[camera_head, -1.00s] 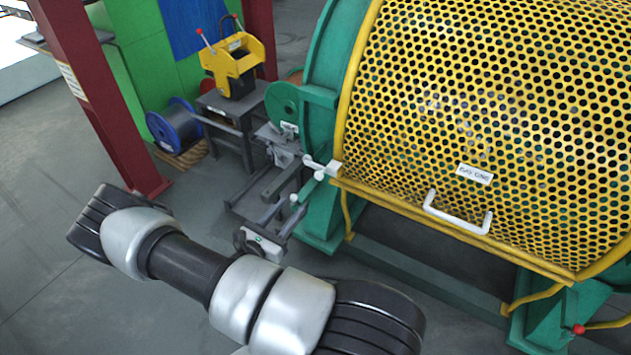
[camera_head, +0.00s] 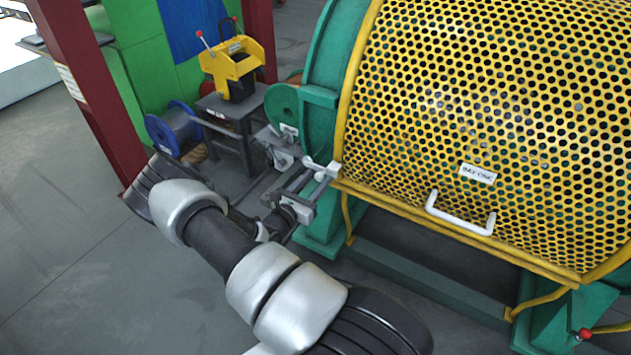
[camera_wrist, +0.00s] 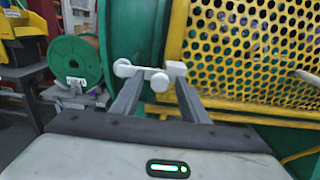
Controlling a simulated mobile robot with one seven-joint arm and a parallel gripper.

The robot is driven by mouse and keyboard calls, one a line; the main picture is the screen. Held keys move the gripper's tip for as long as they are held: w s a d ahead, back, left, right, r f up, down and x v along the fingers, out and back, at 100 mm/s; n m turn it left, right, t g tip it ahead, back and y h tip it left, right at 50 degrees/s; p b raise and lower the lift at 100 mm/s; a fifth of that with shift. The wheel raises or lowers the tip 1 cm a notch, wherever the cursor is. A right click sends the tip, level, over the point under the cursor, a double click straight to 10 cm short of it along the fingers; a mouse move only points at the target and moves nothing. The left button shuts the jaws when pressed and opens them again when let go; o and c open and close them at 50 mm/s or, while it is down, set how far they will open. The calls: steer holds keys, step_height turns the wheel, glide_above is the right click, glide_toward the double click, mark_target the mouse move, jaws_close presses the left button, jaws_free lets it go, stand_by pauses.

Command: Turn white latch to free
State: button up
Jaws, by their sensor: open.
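The white latch (camera_head: 320,169) sits at the lower left corner of the yellow perforated guard, beside the green frame. In the wrist view the latch (camera_wrist: 148,72) is a short light bar with a rounded knob at its left end, a second knob near the middle and a block at its right end. My gripper (camera_wrist: 157,86) is open, its two fingers pointing at the latch, one toward each end. In the head view my gripper (camera_head: 300,183) is close to the latch. I cannot tell whether the fingers touch it.
The yellow guard (camera_head: 470,110) with its white handle (camera_head: 460,213) fills the right side. A green reel (camera_wrist: 75,62) stands left of the latch. A grey stand (camera_head: 235,112) bears a yellow device (camera_head: 232,66). A red post (camera_head: 88,100) and open floor lie left.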

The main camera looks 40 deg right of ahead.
jaws_close()
steer(key=w+a+r+n+p, duration=0.3)
steer(key=w+r+n, duration=0.3)
steer(key=n, duration=1.2)
steer(key=shift+w+r+p, duration=0.35)
steer(key=shift+w+p, duration=0.05)
steer(key=shift+p, duration=0.25)
stand_by(0.4)
jaws_free()
